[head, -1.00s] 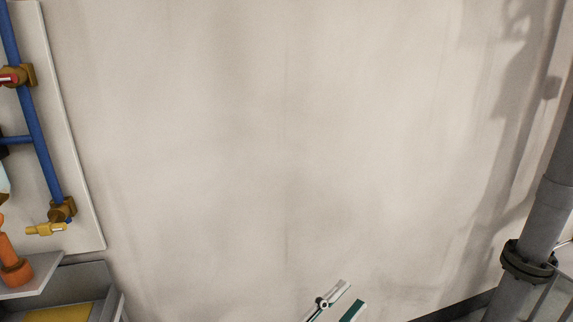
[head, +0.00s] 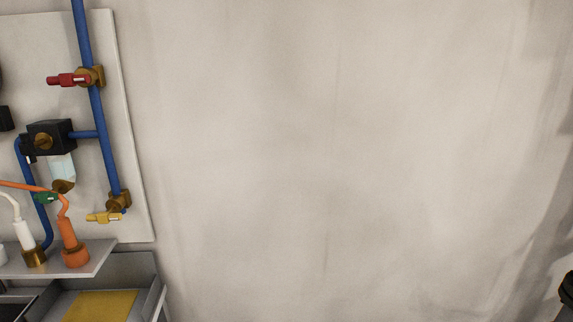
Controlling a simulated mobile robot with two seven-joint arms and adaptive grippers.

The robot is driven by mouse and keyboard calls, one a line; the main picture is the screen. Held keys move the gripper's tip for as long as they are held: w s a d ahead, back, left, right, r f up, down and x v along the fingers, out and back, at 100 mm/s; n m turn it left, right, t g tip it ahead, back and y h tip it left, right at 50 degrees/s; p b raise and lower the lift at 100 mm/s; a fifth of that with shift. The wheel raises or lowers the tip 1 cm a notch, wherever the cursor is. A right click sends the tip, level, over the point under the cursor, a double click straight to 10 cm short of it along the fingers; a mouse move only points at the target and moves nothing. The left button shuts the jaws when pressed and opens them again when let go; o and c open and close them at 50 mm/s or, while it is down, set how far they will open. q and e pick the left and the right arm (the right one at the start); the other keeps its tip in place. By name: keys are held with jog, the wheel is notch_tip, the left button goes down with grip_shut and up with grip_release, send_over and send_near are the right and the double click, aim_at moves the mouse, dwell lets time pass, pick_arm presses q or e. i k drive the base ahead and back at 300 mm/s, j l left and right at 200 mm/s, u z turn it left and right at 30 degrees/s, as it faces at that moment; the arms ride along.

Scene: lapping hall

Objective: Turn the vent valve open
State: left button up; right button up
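A blue pipe (head: 96,120) runs down a pale panel at the left, with several valves near it. A red-handled valve (head: 70,79) sits high on the pipe, its handle pointing left, across the pipe. A yellow-handled valve (head: 104,217) sits at the pipe's lower end, its handle also pointing left. A small green handle (head: 46,198) shows below a black block with a clear bowl (head: 62,166). No label shows which of these is the vent valve.
A grey shelf (head: 98,262) below the panel (head: 138,190) holds an orange fitting (head: 72,243) and a white fitting (head: 24,235) with hoses. Below it is a grey bin (head: 144,268) with a yellow thing (head: 100,306) inside. The wall (head: 340,150) to the right is bare.

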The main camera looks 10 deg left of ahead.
aim_at(102, 217)
jog(key=u, duration=1.35)
